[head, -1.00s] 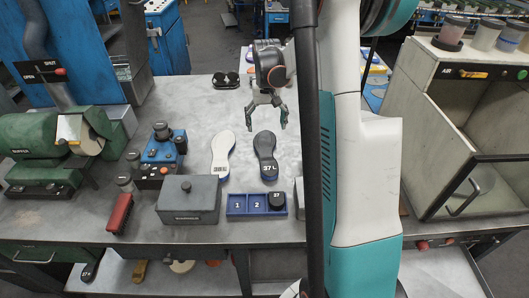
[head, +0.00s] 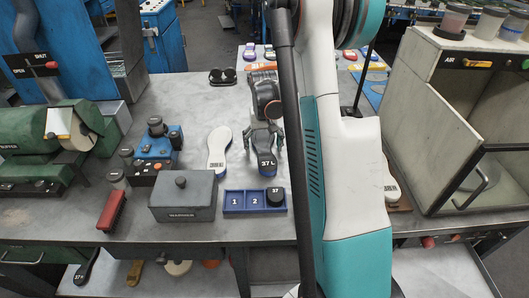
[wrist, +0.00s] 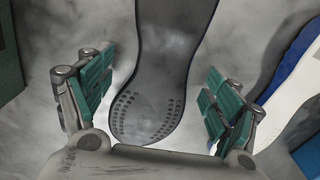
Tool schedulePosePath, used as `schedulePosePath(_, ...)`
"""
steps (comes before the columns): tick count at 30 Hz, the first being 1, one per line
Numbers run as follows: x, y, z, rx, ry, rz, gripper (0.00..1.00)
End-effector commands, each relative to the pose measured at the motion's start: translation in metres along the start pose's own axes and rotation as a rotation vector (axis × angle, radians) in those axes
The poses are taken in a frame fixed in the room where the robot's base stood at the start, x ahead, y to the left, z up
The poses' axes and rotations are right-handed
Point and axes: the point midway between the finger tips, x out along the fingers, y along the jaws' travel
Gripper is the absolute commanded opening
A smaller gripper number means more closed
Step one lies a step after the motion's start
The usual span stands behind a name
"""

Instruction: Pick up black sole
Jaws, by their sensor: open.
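The black sole (head: 266,164), marked "37 L", lies flat on the grey bench. In the wrist view its dotted rounded end (wrist: 147,112) lies between the two finger pads. My gripper (head: 263,146) is open over the black sole, with one finger on each side. The wrist view shows my gripper (wrist: 154,97) with its green pads apart and a gap to the sole on both sides. My gripper hides part of the sole in the head view.
A white sole (head: 218,150) lies close to the left of the black one. A blue tray (head: 245,211) and a grey lidded box (head: 183,197) stand in front. A beige cabinet (head: 424,120) stands at the right. Bare bench lies behind the white sole.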

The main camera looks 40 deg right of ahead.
Motion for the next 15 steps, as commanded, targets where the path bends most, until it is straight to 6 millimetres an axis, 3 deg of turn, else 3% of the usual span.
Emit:
schedulePosePath(5, -0.0003, 0.0001, 0.0002, 0.0, 0.0, 0.0, 0.83)
schedulePosePath(8, -0.0004, 0.0001, 0.0002, 0.0, 0.0, 0.0, 0.65)
schedulePosePath(12, -0.0004, 0.0001, 0.0001, 0.0, 0.0, 0.0, 0.33)
schedulePosePath(15, -0.0004, 0.0001, 0.0002, 0.0, 0.0, 0.0, 0.32)
